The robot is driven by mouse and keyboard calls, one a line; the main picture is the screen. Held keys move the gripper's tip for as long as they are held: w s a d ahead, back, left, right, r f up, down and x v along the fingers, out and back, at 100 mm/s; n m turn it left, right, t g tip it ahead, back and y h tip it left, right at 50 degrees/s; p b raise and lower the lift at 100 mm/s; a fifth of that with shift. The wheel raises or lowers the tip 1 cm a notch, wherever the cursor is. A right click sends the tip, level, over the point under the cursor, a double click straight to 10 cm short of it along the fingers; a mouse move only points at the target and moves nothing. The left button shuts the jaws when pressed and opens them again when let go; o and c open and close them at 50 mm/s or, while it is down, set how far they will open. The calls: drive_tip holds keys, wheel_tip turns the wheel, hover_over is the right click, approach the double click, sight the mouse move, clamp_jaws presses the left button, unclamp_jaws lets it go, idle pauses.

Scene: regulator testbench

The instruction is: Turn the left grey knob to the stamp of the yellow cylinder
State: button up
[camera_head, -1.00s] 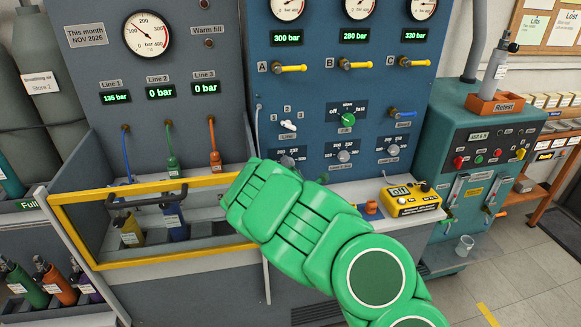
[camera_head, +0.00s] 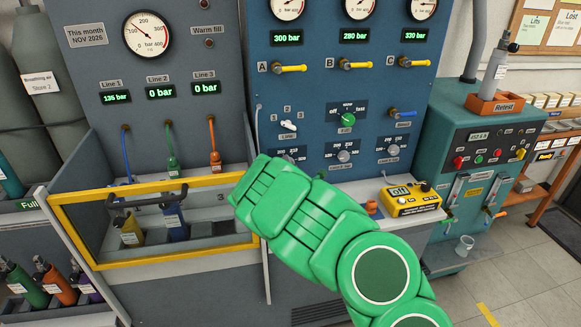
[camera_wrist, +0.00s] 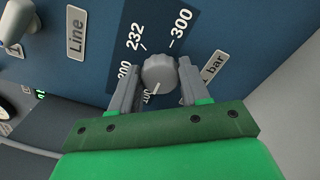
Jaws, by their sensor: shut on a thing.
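The left grey knob (camera_wrist: 159,73) sits on the blue panel in the wrist view. Its white mark points down in the picture, toward the partly covered 100. The dial also shows 232 and 300. My gripper (camera_wrist: 158,82) has one finger on each side of the knob and is shut on it. In the head view my green arm hides my fingers and part of this dial. The yellow cylinder (camera_head: 131,233) stands in the yellow-framed bay at the left. Its white label is too small to read.
A blue cylinder (camera_head: 175,222) stands beside the yellow one. A white Line lever (camera_head: 289,126) and a green knob (camera_head: 347,120) sit above the dials. Two more grey knobs, middle (camera_head: 344,156) and right (camera_head: 393,150), are to the right. A yellow device (camera_head: 411,199) lies on the ledge.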

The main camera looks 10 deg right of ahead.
drive_tip(key=shift+c, duration=0.4)
drive_tip(key=shift+f+m, duration=0.1)
drive_tip(key=shift+m, duration=0.3)
drive_tip(key=m, duration=1)
drive_tip(key=shift+f+m, duration=0.2)
drive_tip(key=shift+m, duration=0.2)
drive_tip(key=o, duration=1.1)
drive_tip(key=shift+c, duration=0.2)
drive_tip(key=shift+r, duration=0.1)
drive_tip(key=shift+s, duration=0.15)
